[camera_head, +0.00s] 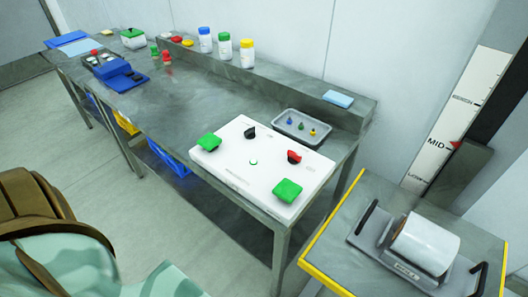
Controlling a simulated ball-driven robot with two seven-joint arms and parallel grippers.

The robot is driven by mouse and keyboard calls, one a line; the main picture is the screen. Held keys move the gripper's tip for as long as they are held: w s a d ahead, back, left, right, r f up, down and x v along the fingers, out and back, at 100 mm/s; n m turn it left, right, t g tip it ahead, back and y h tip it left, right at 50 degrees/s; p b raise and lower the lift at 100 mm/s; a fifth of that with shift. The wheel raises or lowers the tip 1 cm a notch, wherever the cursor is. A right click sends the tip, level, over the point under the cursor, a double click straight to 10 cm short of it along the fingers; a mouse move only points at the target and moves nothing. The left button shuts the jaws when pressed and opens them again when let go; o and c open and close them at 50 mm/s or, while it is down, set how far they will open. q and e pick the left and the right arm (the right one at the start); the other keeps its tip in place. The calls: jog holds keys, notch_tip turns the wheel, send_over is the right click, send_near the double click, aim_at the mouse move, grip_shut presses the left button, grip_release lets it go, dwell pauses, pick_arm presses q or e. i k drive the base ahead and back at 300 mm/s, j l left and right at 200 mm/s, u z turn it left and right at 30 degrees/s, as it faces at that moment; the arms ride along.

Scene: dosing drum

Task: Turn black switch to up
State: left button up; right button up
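The black switch (249,132) is a small rotary knob on the far side of a sloping white panel (230,164). The panel sits at the near right end of the grey metal bench. Its knob is too small for me to tell which way it points. A red switch (294,157) is to its right on the same panel. A green square button (209,142) is at the panel's left and another green button (287,190) at its near right. A small green ring (253,162) shows mid-panel. Neither of my grippers is in view.
A grey tray (289,135) with small coloured pieces lies behind the panel. Capped bottles (225,46) stand on the rear ledge. A yellow-edged cart (338,241) with a white cylinder (425,243) stands at the right. The floor in front is partly open.

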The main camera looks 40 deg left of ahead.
aim_at(250, 134)
jog(key=u, duration=1.25)
